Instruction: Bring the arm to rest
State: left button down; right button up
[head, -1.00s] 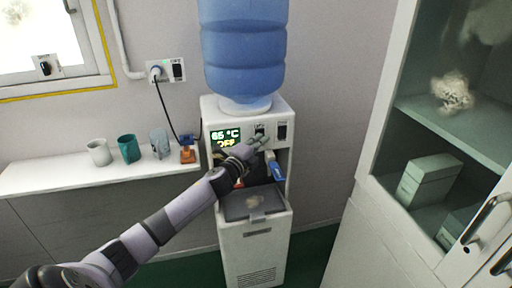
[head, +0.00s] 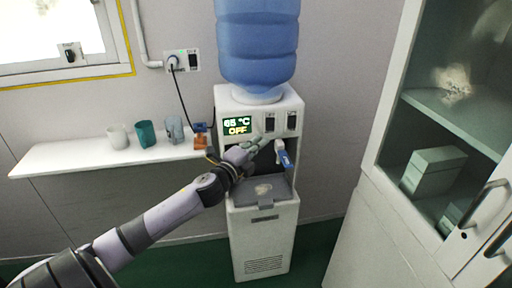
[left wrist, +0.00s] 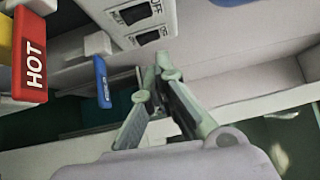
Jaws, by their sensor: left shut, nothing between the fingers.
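My left gripper (head: 258,144) is shut and empty, in front of the white water dispenser (head: 262,222), just below its switch panel and left of the blue tap (head: 284,156). In the left wrist view its fingers (left wrist: 161,62) meet at the tips, below the panel's dark switches (left wrist: 135,14). No contact with the dispenser can be made out. My left arm reaches in from the lower left. The display (head: 237,126) reads 65 °C and OFF. The red HOT tap lever (left wrist: 31,58) shows in the left wrist view. My right gripper is not in view.
A white shelf (head: 60,158) left of the dispenser holds several cups, including a teal cup (head: 146,134). A power cord runs from the wall socket (head: 183,62). A glass-door cabinet (head: 345,235) stands at the right. The dispenser's grey drip tray (head: 278,190) juts out below the gripper.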

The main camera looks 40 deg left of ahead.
pick_arm(q)
jog(key=shift+s, duration=0.65)
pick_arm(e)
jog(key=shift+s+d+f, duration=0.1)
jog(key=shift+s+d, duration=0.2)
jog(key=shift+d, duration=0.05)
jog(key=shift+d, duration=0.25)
